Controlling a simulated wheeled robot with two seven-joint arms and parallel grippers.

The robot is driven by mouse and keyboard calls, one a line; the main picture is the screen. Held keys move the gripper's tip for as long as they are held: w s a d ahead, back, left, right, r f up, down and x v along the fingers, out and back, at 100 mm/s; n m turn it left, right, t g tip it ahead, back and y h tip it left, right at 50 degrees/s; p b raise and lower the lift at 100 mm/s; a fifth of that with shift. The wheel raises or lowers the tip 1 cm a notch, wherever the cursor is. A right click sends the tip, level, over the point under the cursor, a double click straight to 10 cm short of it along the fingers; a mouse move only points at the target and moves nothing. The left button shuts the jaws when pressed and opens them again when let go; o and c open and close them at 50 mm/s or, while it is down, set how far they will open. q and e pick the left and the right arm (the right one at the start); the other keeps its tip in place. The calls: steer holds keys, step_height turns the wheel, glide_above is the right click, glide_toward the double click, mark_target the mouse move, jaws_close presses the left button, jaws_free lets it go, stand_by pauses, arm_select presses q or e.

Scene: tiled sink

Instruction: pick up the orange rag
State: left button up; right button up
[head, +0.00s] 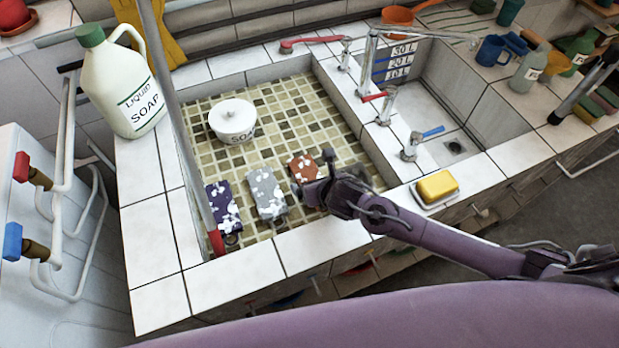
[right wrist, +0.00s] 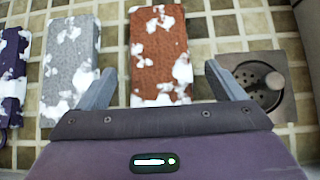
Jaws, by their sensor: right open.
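The orange rag (head: 303,167) is a small rust-orange block with white patches. It lies on the tiled basin floor, rightmost of three rags, partly hidden by my right gripper in the head view. In the right wrist view the orange rag (right wrist: 160,58) lies ahead, between the lines of my two fingers. My right gripper (head: 318,190) is open and empty above the basin, near the rag's close end; its fingers also show in the right wrist view (right wrist: 165,85). I cannot tell the exact height above the rag. My left gripper is not in view.
A grey rag (head: 267,193) and a purple rag (head: 222,207) lie left of the orange one. A drain (right wrist: 262,88) is to its right. A white soap bowl (head: 233,122) stands farther back. Yellow soap (head: 437,186) sits on the basin's rim; taps rise at the right.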

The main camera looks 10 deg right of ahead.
steer(key=x, duration=0.2)
steer(key=shift+w+a+f, duration=0.1)
steer(key=shift+w+f, duration=0.1)
steer(key=c, duration=0.5)
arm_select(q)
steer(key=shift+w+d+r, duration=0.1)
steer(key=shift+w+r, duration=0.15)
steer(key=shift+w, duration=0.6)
arm_select(e)
steer(key=c, duration=0.6)
steer(key=shift+r, duration=0.1)
